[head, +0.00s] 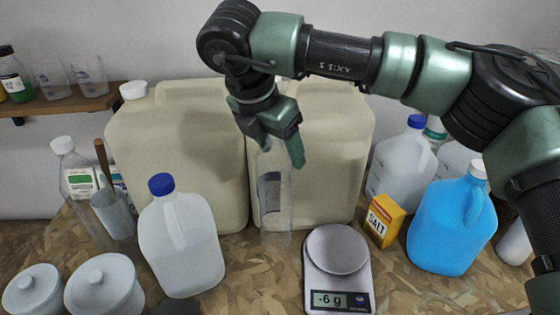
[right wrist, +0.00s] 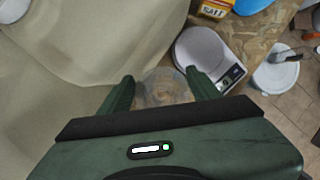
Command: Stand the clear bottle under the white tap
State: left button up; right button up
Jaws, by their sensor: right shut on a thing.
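The clear bottle (head: 274,208) stands upright in front of the right cream drum (head: 335,125), with a greyish label on its side. My right gripper (head: 280,147) is shut on it near its top, from above. In the right wrist view my right gripper (right wrist: 160,79) has a finger on each side of the clear bottle (right wrist: 162,90), seen from above. I cannot tell whether its base touches the table. I cannot make out a white tap in either view. My left gripper is not in view.
A kitchen scale (head: 338,250) reading -6 g lies just right of the bottle. A yellow salt box (head: 383,220) and a blue jug (head: 452,225) stand at right.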

aim_at(276, 196)
notch_tip(276, 196, down, 4)
jog(key=shift+f+p, duration=0.25)
jog(key=shift+p, duration=0.55)
jog(key=shift+w+f, duration=0.1)
jog(key=shift+f, duration=0.05)
jog(key=shift+f+b, duration=0.1)
jog(key=shift+b, duration=0.2)
jog(key=o, duration=1.8)
